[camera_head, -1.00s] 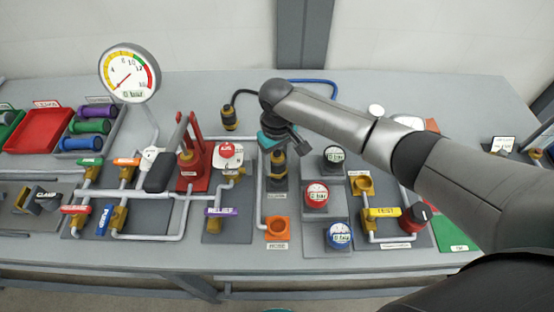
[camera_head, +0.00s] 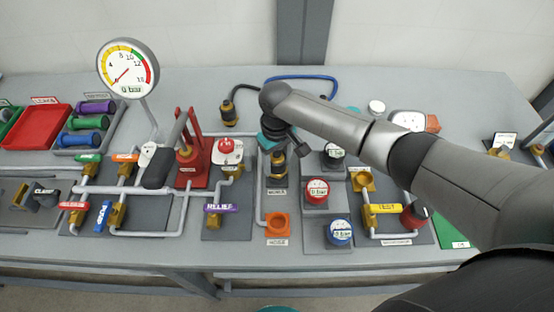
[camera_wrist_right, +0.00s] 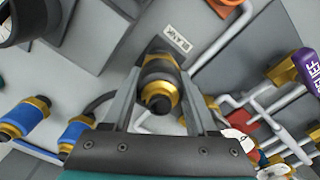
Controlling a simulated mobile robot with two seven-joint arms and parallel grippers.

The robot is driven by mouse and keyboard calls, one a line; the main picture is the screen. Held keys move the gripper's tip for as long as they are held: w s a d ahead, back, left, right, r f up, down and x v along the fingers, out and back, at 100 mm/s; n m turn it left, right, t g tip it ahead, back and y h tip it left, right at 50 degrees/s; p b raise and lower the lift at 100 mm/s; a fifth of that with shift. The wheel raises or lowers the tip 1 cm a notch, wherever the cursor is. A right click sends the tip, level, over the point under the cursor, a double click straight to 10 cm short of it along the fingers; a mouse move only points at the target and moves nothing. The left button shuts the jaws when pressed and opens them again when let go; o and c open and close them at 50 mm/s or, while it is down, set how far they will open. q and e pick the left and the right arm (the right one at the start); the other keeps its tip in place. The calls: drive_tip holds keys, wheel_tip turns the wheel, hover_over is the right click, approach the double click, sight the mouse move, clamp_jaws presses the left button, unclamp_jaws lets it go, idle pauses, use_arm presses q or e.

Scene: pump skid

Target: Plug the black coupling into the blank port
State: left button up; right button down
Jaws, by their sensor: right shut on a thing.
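The black coupling (camera_wrist_right: 157,88), with brass bands, is between the two fingers of my right gripper (camera_wrist_right: 157,118) in the right wrist view. The fingers are closed on its sides. In the head view my right gripper (camera_head: 275,145) points down, with the black-and-brass coupling (camera_head: 278,165) below it. The blank port's plate (camera_wrist_right: 210,22) carries a label (camera_wrist_right: 177,39) reading BLANK, just past the coupling. The coupling stands over this plate, upright in the head view. The port opening is hidden, so I cannot tell how far in it sits. My left gripper is not in view.
Blue couplings with brass rings (camera_wrist_right: 25,117) lie close by in the wrist view. An orange socket (camera_head: 277,225) is in front of the plate. Dials (camera_head: 317,190) stand to the right, and a red lever pump (camera_head: 190,160) and pipes to the left.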

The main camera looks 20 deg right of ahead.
drive_tip(key=shift+f+b, duration=0.3)
drive_tip(key=shift+f, duration=0.4)
drive_tip(key=shift+c, duration=0.6)
unclamp_jaws()
wheel_tip(320, 180, up, 15)
drive_tip(key=shift+r+p, duration=0.2)
drive_tip(key=shift+p, duration=1)
drive_tip(key=shift+s+f, duration=0.1)
